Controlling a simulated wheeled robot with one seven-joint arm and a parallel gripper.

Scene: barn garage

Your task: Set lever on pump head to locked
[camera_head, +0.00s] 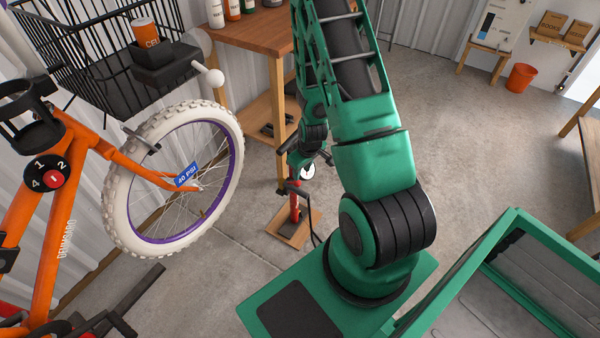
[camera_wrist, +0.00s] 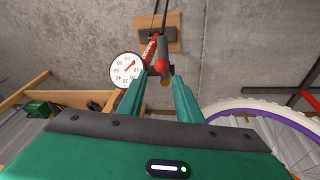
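The floor pump has a red barrel (camera_head: 294,208) on a wooden base (camera_head: 284,233). In the wrist view its base (camera_wrist: 174,20) is at the top. A round white dial gauge (camera_wrist: 127,67) is left of the fingers; it also shows in the head view (camera_head: 308,172). A dark grey part with a red ball end (camera_wrist: 161,68), apparently the pump head and its lever, lies between or just beyond my fingertips. A brassy piece shows below it. My gripper (camera_wrist: 164,76) has its two green fingers apart, with no clear contact visible. The lever's position cannot be told.
An orange bicycle's white tyre (camera_head: 112,205) with a blue "40 PSI" tag (camera_head: 186,174) stands left of the pump. A wooden bench (camera_head: 245,32) is behind. A black hose runs by the pump.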

